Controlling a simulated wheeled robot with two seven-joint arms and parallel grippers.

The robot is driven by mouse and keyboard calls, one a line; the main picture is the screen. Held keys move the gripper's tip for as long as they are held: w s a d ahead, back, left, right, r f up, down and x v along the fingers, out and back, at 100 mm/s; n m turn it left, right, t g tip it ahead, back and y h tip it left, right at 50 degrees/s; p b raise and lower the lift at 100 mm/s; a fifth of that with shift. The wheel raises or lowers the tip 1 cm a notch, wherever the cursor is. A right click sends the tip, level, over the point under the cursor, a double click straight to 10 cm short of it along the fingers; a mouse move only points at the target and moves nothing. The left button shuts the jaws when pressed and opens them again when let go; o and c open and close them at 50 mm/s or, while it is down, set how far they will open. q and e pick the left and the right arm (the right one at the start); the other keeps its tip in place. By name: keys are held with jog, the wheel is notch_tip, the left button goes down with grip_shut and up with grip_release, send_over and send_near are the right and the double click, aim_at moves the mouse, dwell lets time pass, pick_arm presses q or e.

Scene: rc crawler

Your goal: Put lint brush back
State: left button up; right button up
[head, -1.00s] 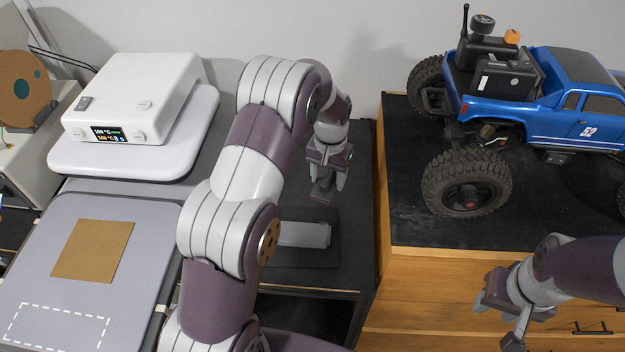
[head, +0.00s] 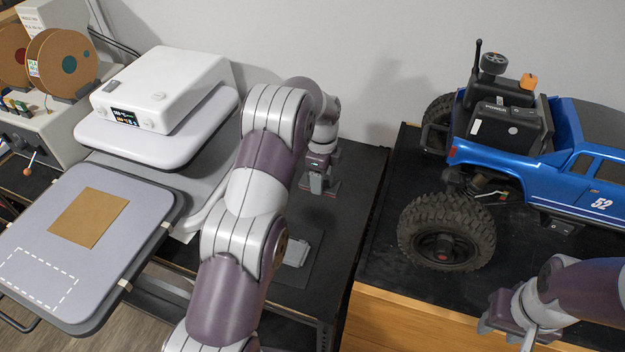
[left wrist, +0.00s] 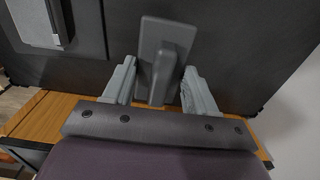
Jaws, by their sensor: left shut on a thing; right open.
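My left gripper (head: 318,188) is low over the back of the dark table and shut on a grey lint brush. In the left wrist view the brush (left wrist: 172,40) shows a flat rectangular pad and a narrow grip standing between the fingers of my left gripper (left wrist: 160,88). In the head view the brush is mostly hidden by the gripper, with a flat edge showing at the fingertips. I cannot tell whether its pad touches the tabletop. My right gripper (head: 508,330) is open and empty at the lower right.
A light grey object (head: 297,250) lies on a dark mat on the dark table (head: 345,215). At left stands a heat press (head: 165,90) with a grey plate (head: 130,245) bearing a brown square. A blue crawler truck (head: 575,150) stands on the black-topped wooden cabinet at right.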

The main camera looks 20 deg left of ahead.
pick_arm(q)
jog(key=a+f, duration=0.1)
jog(key=w+a, duration=0.1)
jog(key=w+a+f+p, duration=0.1)
jog(key=shift+a+f, duration=0.3)
jog(key=shift+a, duration=0.1)
notch_tip(320, 180, down, 4)
jog(key=shift+d+r+p, duration=0.1)
jog(key=shift+r+p, duration=0.15)
jog(key=shift+p, duration=0.6)
jog(key=shift+f, duration=0.15)
jog(key=shift+s+f+b, duration=0.1)
jog(key=shift+f+b, duration=0.1)
jog(key=shift+b, duration=0.1)
jog(key=o, duration=0.9)
jog(key=shift+r, duration=0.1)
jog(key=shift+o, duration=0.2)
pick_arm(e)
notch_tip(320, 180, up, 3)
jog(key=shift+s+a+r, duration=0.1)
jog(key=shift+a, duration=0.05)
